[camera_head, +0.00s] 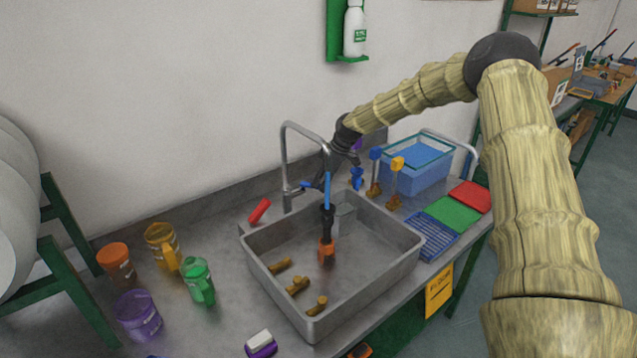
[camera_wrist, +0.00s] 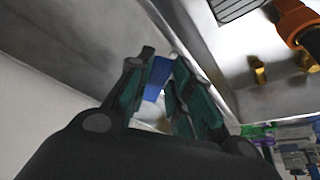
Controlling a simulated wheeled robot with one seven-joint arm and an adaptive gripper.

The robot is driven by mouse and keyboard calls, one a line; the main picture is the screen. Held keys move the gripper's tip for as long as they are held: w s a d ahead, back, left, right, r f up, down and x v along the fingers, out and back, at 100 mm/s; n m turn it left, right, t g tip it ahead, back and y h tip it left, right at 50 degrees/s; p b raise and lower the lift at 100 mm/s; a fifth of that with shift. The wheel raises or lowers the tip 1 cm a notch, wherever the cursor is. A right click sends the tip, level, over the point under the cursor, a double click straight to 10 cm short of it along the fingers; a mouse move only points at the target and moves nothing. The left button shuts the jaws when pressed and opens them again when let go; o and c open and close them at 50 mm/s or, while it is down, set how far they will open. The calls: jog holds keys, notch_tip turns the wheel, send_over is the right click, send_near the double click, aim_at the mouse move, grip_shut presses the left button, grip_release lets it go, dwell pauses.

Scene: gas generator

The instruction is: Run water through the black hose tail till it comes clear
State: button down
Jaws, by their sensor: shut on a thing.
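The black hose tail (camera_head: 327,221) hangs upright over the metal sink (camera_head: 375,278), with an orange fitting (camera_head: 327,251) at its lower end. A thin blue column like a stream of water (camera_head: 326,188) runs between the tap's spout (camera_head: 326,148) and the hose's top. My gripper (camera_head: 318,182) is beside the tap and shut on its blue lever (camera_head: 307,186). In the wrist view the fingers close around a blue piece (camera_wrist: 157,80). The orange fitting (camera_wrist: 296,20) also shows there at the upper right. The water's clarity cannot be told.
Several brass fittings (camera_head: 298,286) lie in the sink. Colored mugs (camera_head: 162,246) stand on the left counter. A red object (camera_head: 260,210) lies behind the sink. Blue and yellow-topped valves (camera_head: 394,182) and a blue water tub (camera_head: 418,166) stand at its right.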

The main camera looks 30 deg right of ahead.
jog(key=shift+d, duration=0.1)
jog(key=c, duration=1.3)
grip_release()
jog(key=shift+r, duration=0.1)
jog(key=v, duration=1.1)
jog(key=shift+s+r, duration=0.1)
jog(key=shift+r, duration=0.25)
jog(key=shift+r, duration=0.1)
